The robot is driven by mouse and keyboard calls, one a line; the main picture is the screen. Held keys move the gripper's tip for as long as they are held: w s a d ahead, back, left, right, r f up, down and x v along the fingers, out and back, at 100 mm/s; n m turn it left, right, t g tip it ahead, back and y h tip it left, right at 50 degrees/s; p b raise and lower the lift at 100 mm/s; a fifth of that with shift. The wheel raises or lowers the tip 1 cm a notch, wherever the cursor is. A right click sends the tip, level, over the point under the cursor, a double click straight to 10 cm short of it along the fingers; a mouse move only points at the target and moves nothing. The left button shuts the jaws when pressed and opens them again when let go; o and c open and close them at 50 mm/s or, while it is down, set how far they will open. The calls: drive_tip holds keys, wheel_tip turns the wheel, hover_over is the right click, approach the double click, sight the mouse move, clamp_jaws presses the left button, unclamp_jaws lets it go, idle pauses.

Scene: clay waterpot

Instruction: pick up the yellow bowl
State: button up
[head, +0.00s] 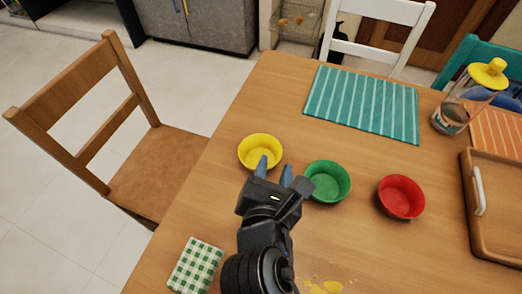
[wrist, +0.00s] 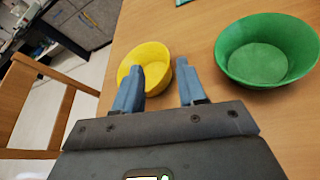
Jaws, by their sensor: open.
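The yellow bowl (head: 260,147) stands upright and empty on the wooden table, near its left edge. In the wrist view the yellow bowl (wrist: 154,57) is just ahead of my fingers. My gripper (head: 274,170) is open and empty. It is at the near side of the yellow bowl, and one blue fingertip overlaps the bowl's near rim in the head view. In the wrist view my gripper (wrist: 159,72) has its left finger in front of the bowl and its right finger by the bowl's right side. I cannot tell whether a finger touches the bowl.
A green bowl (head: 328,180) stands close to the right of my gripper, with a red bowl (head: 401,196) beyond it. A wooden tray (head: 468,215) is at the right. A checked cloth (head: 196,265) and a yellow spill (head: 326,287) are nearer. A chair (head: 160,170) is left.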

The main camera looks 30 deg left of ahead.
sight(280, 149)
drive_tip(key=x, duration=0.5)
drive_tip(key=shift+w+d+f, duration=0.1)
drive_tip(key=shift+w+f, duration=0.2)
drive_tip(key=shift+w, duration=0.1)
drive_tip(key=shift+c, duration=0.2)
clamp_jaws()
